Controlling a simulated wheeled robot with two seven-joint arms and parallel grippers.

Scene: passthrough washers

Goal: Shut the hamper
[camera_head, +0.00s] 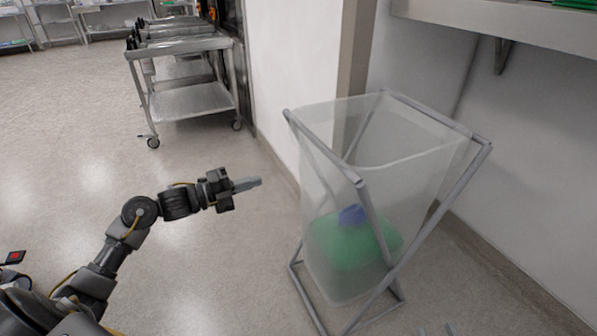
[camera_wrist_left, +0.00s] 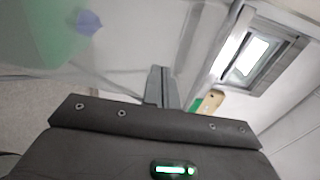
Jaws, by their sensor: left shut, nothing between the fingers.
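The hamper (camera_head: 395,165) stands at the right in the head view. It has a grey crossed-tube frame and a translucent bag. Its top frame bars are spread apart and its mouth is open. A green container with a blue cap (camera_head: 352,215) shows through the bag. It also shows blurred at the top left of the left wrist view (camera_wrist_left: 45,35). My left gripper (camera_head: 258,182) is shut and empty, left of the hamper and apart from it. Two grey tips at the bottom edge look like my right gripper (camera_head: 437,330), fingers apart; the rest is cut off.
Steel carts (camera_head: 190,98) stand at the back left. A wall edge (camera_head: 300,60) runs behind the hamper, and a wall shelf (camera_head: 500,22) hangs above right. The floor (camera_head: 70,130) left of my left arm is clear.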

